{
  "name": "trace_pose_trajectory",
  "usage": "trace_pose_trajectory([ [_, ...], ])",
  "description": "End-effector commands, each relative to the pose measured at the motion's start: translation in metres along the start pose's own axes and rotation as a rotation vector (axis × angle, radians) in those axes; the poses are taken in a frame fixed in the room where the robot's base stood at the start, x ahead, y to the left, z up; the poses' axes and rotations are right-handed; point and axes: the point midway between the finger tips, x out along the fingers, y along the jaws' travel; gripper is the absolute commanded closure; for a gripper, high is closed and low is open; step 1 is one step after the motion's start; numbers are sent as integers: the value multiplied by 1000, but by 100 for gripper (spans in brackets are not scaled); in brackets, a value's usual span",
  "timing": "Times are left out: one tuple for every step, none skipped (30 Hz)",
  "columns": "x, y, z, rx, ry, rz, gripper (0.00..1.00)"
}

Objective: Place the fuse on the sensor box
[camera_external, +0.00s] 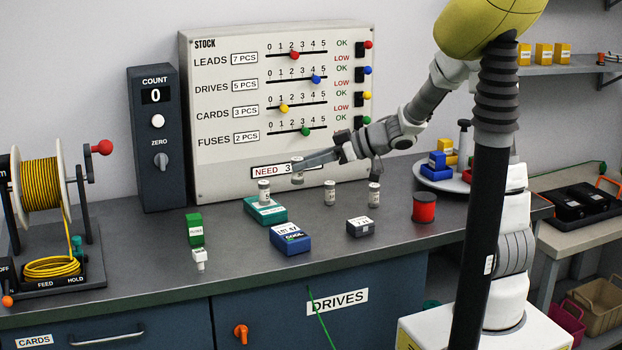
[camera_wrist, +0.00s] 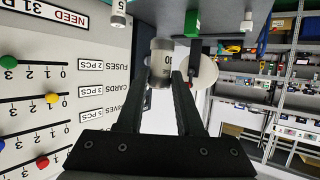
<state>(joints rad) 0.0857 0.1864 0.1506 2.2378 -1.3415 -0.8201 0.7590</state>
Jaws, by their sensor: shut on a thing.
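My gripper (camera_external: 306,163) is shut on a pale cylindrical fuse (camera_external: 297,174), held upright above the counter in front of the stock board. The wrist view shows the held fuse (camera_wrist: 160,62) between the two dark fingertips (camera_wrist: 170,80). Another fuse (camera_external: 264,187) appears to stand on a teal box (camera_external: 268,213), left of and below my gripper. Two more fuses, (camera_external: 330,194) and (camera_external: 374,196), stand on the counter to the right. A blue box (camera_external: 291,240) and a small dark box (camera_external: 360,228) lie nearer the front. I cannot read which box is the sensor box.
A green block (camera_external: 194,229) and a small white part (camera_external: 199,259) stand at left. A red cylinder (camera_external: 424,208) stands at right, before a round tray with blocks. The stock board (camera_external: 225,170) rises close behind my gripper. The front counter strip is mostly clear.

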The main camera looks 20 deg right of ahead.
Motion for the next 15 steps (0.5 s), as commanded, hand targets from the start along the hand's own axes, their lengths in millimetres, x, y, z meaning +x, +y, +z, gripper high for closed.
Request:
trace_pose_trajectory([
  [-14,6,-2,-10,0,-20,100],
  [-22,7,-2,-16,0,-37,100],
  [-32,9,0,-24,1,-60,100],
  [-40,10,2,-31,0,-77,100],
  [-47,10,4,-38,0,-95,100],
  [-57,10,6,-47,-1,-115,100],
  [-64,10,8,-53,-1,-130,100],
  [-69,9,10,-58,0,-144,100],
  [-76,8,13,-64,0,-159,100],
  [-81,8,15,-69,-1,-169,100],
  [-85,7,16,-72,0,-177,100],
  [-88,6,18,-77,0,-186,100],
  [-90,5,19,-79,0,-192,100],
  [-90,4,21,-80,1,-196,100],
  [-87,2,23,-81,1,-201,100],
])
